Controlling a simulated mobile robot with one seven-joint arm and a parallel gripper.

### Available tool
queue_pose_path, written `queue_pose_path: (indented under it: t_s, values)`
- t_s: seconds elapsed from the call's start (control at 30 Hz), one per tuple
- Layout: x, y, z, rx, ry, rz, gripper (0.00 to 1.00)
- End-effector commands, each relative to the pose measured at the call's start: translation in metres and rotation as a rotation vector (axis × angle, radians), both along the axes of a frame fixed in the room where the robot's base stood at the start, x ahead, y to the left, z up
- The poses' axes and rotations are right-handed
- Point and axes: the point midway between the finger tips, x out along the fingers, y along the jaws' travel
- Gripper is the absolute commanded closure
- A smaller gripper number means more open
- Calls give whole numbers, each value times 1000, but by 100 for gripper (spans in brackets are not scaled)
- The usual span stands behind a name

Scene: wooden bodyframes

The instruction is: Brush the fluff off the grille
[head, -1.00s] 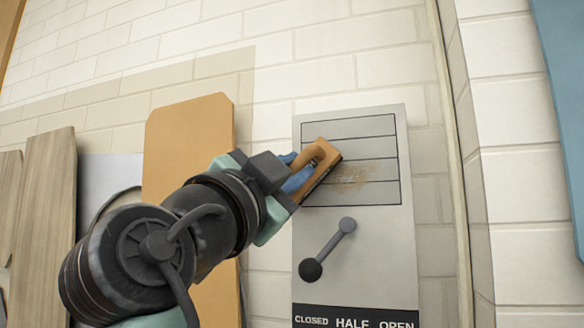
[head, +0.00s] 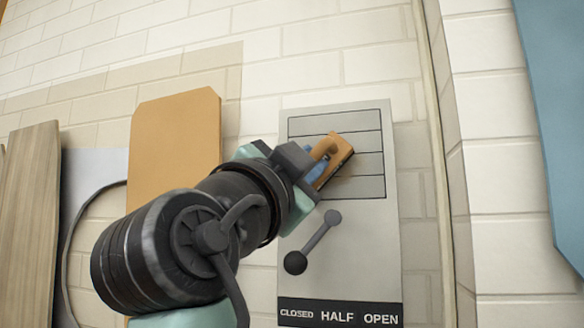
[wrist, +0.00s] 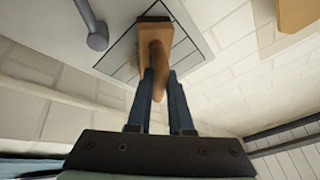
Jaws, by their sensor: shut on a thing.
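A brush (head: 337,152) with an orange-brown body and handle is held in my gripper (head: 316,168). In the wrist view the blue fingers of my gripper (wrist: 161,80) are shut around the handle of the brush (wrist: 157,48). The grille (head: 350,122), with dark horizontal slots, is in the upper part of a grey wall panel. The brush is tilted against or just in front of the grille's middle; exact contact is unclear. No clear fluff shows on the visible slots; the patch behind the brush is hidden. The grille also shows in the wrist view (wrist: 120,62).
Below the grille is a lever (head: 318,243) with a dark knob, above a label strip (head: 340,314) reading CLOSED, HALF, OPEN. An orange board (head: 175,140) and a wooden plank (head: 32,200) stand left. A blue panel (head: 555,90) is at right.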

Motion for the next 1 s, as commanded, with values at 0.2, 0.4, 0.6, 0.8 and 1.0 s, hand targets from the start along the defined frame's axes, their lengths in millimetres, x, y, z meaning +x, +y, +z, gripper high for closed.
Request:
queue_pose_path:
  t_s: [0.2, 0.4, 0.6, 0.8, 1.0]
  values:
    - [-2, -5, 0, -1, -1, 0, 100]
    - [-6, -21, 0, 0, -2, 0, 100]
    - [-9, -35, 0, 1, -1, 0, 100]
    - [-10, -42, 0, 0, -1, -1, 100]
    - [-15, -58, 0, 1, -2, -2, 100]
